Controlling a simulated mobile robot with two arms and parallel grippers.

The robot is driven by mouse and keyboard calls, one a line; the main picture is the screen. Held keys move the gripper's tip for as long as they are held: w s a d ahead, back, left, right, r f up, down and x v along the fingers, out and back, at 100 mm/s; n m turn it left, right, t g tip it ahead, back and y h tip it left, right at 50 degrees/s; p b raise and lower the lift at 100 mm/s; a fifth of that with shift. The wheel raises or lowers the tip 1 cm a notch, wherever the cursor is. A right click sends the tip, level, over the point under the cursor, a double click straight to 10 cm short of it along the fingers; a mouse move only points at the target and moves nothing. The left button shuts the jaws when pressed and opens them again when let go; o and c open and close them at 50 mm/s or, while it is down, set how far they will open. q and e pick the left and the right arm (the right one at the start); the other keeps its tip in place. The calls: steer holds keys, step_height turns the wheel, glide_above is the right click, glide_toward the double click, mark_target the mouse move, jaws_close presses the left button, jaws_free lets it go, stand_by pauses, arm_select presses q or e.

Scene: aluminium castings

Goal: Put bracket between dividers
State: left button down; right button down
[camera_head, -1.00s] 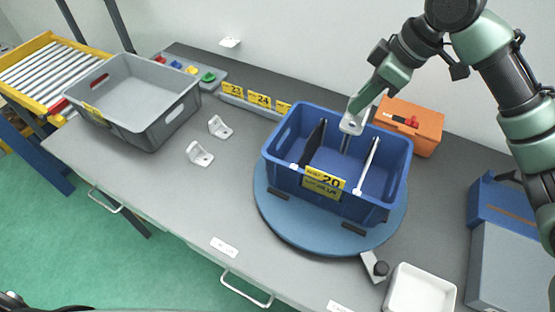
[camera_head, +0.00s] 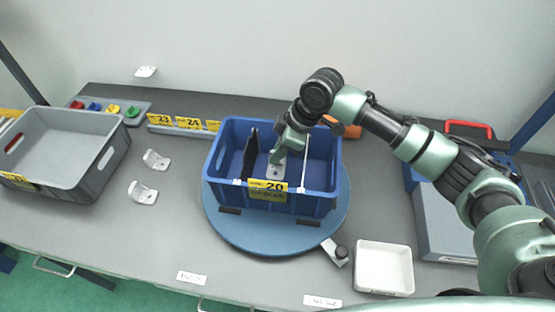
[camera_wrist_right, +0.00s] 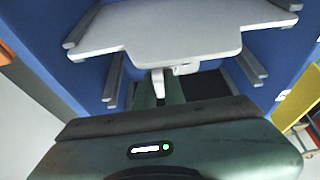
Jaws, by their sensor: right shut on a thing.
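The blue bin (camera_head: 327,200) stands on a round blue turntable (camera_head: 262,238). Inside it are a black divider (camera_head: 251,153) and a white divider (camera_head: 306,160). My right gripper (camera_head: 279,155) reaches down into the bin between these two dividers, shut on a white bracket (camera_head: 276,168). In the right wrist view a small part of the bracket (camera_wrist_right: 183,69) shows beyond the gripper, with a broad pale plate (camera_wrist_right: 170,30) ahead. Whether the bracket touches the bin floor is not clear. My left gripper is not in view.
Two more white brackets (camera_head: 155,160) (camera_head: 142,192) lie on the grey table left of the bin. A grey crate (camera_head: 94,168) stands farther left. A white tray (camera_head: 384,268) and a small clamp (camera_head: 335,252) are at the front right.

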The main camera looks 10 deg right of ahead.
steer(key=shift+f, duration=1.9)
steer(key=c, duration=1.5)
jaws_free()
steer(key=shift+f, duration=0.1)
steer(key=shift+d+r, duration=0.1)
steer(key=shift+r, duration=0.25)
steer(key=b+v, duration=0.1)
steer(key=v, duration=1)
steer(key=shift+r, duration=0.3)
